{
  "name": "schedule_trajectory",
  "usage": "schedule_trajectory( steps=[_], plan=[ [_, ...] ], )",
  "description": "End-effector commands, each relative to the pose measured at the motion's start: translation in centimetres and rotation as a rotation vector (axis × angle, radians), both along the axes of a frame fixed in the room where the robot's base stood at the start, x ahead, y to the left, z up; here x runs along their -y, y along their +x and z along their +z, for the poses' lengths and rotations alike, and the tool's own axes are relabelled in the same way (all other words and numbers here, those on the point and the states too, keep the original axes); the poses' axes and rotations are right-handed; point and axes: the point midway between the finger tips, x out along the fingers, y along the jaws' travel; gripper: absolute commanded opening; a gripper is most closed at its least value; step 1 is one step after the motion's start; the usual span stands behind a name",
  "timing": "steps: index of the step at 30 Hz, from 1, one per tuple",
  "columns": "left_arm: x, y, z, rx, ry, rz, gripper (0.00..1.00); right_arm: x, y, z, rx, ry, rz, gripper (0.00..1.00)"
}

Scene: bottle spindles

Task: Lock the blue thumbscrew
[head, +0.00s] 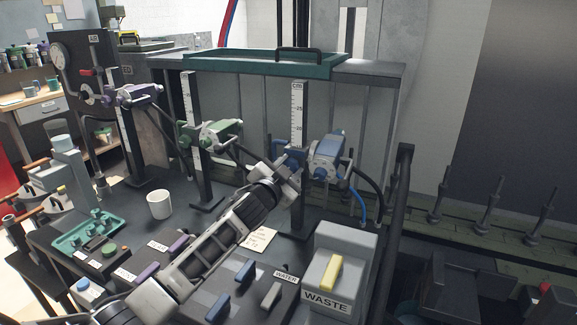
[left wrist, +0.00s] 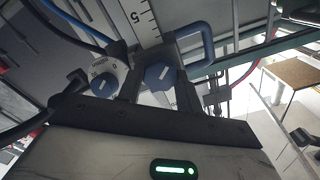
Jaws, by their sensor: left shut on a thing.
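The blue spindle unit (head: 328,150) is mounted on the rightmost upright post with a white scale. My left gripper (head: 287,174) reaches up from the lower left to the blue clamp at that post. In the left wrist view, a blue knob with a white mark, the thumbscrew (left wrist: 160,76), sits between the dark fingers, which are shut on it. The fingers hide part of its sides. A second blue knob (left wrist: 103,85) on a white dial is to its left, apart from the fingers. My right gripper is not in view.
A green unit (head: 212,133) and a purple unit (head: 138,95) stand on posts to the left. A white cup (head: 159,204) and a green tray (head: 88,233) are on the bench. A grey WASTE box (head: 350,245) stands right of my arm. Hoses hang beside the blue unit.

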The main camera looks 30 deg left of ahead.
Motion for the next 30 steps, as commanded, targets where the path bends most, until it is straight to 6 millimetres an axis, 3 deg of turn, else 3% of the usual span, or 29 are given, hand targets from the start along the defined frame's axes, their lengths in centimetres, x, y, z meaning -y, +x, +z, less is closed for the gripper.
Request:
schedule_trajectory(
  steps=[18, 30],
  plan=[
    [0.02, 0.01, -0.06, -0.032, 0.548, 0.001, 0.12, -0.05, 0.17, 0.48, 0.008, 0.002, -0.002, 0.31],
    [0.03, 0.01, -0.10, -0.042, 0.725, 0.001, 0.12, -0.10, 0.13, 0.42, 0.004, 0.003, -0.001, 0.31]
  ],
)
